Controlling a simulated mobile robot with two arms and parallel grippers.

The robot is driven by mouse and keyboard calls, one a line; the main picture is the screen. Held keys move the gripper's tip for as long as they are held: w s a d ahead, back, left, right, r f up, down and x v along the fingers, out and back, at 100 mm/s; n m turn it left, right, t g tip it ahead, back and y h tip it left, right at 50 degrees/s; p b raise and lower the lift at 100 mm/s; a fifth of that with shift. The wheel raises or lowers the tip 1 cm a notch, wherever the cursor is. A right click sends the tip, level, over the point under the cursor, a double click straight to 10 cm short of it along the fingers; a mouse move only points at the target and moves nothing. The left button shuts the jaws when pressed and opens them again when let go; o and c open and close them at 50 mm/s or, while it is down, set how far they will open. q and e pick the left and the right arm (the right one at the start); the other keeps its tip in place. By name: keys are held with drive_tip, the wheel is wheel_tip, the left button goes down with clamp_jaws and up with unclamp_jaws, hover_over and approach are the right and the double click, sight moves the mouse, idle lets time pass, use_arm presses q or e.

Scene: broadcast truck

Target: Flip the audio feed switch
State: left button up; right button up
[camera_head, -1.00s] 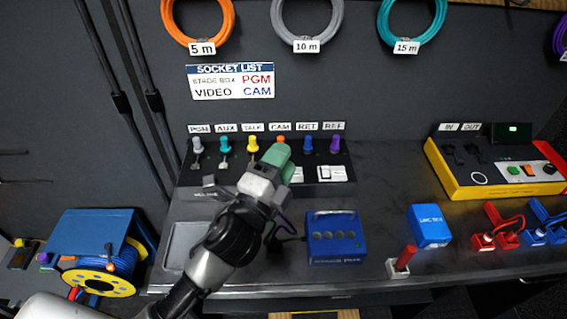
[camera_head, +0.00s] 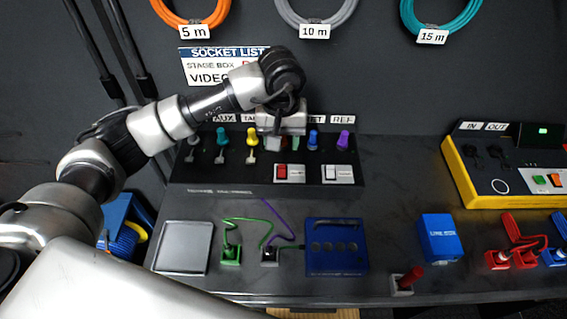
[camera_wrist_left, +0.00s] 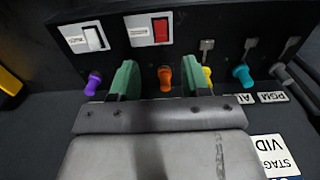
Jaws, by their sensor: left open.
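The black switch panel (camera_head: 215,174) stands at the back of the desk. It carries a red rocker switch (camera_head: 290,172) and a white rocker switch (camera_head: 337,173), each on a white plate; their small labels are too small to read. In the left wrist view the red rocker (camera_wrist_left: 160,30) and white rocker (camera_wrist_left: 92,36) appear at the top. My left gripper (camera_head: 284,143) points down at the panel behind the red rocker. Its green fingers are open and empty, with an orange plug (camera_wrist_left: 166,76) showing between them in the wrist view. My right gripper is not in view.
Coloured plugs, including yellow (camera_head: 252,137), blue (camera_head: 313,138) and purple (camera_head: 343,139), line the panel's back row. A blue box (camera_head: 336,260), cabled green plug (camera_head: 231,253) and grey tray (camera_head: 184,248) sit in front. A yellow-edged unit (camera_head: 462,180) stands right.

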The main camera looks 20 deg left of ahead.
sight(282, 174)
use_arm(q)
wheel_tip(282, 174, down, 9)
drive_tip(key=shift+s+f+p, duration=0.1)
drive_tip(key=shift+f+p, duration=0.1)
drive_tip(key=shift+p, duration=0.75)
drive_tip(key=shift+f, duration=0.55)
